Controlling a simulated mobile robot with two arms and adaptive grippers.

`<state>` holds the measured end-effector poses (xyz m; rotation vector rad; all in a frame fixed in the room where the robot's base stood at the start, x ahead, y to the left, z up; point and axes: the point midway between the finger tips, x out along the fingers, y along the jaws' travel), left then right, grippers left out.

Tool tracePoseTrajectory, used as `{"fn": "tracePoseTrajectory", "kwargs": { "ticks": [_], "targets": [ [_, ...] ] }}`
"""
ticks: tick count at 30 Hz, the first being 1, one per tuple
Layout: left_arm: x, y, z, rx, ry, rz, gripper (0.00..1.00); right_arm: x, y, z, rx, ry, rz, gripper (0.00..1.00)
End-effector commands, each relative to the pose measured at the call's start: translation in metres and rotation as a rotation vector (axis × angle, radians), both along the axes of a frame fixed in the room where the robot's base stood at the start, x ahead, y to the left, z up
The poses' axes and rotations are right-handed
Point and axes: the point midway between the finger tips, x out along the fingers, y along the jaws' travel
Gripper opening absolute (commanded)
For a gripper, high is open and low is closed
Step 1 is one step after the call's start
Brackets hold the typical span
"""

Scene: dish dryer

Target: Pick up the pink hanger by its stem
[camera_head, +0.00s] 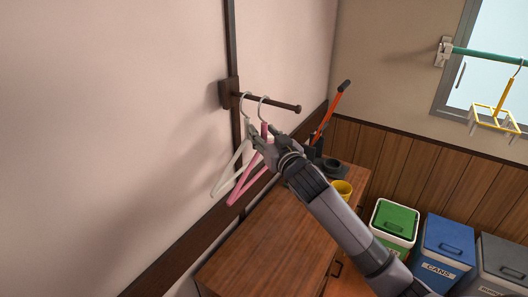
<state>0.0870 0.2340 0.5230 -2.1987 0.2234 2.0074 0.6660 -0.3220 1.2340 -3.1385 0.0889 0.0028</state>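The pink hanger (241,186) hangs by its metal hook from a dark wall peg (270,101), tilted in the view. A white hanger (228,171) hangs on the same peg, just to its left and nearer the wall. My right gripper (257,137) is at the pink hanger's stem, just below the hook, and overlaps it in the view. The fingers are small and partly hidden against the hangers, so I cannot tell whether they are closed on the stem. My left gripper is not in view.
A wooden cabinet (262,237) stands below, with a yellow cup (342,189) and dark items on top. Several lidded bins, including a green one (395,219), stand at the lower right. A yellow hanging rack (494,121) hangs from a teal rod (485,54).

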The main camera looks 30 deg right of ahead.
Motion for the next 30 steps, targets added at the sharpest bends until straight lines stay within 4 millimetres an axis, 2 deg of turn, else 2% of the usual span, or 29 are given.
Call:
{"fn": "tracePoseTrajectory", "kwargs": {
  "ticks": [6,23,30],
  "targets": [
    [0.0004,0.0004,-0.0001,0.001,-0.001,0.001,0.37,0.0011,0.0,-0.0005,0.0,-0.001,0.0,0.38],
    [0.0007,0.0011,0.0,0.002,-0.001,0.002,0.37,0.0007,-0.0001,-0.0004,0.0,0.0,0.0,0.01],
    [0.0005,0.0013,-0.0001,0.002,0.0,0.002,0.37,0.0007,-0.0001,-0.0002,0.0,-0.001,0.0,0.0]
  ]
}}
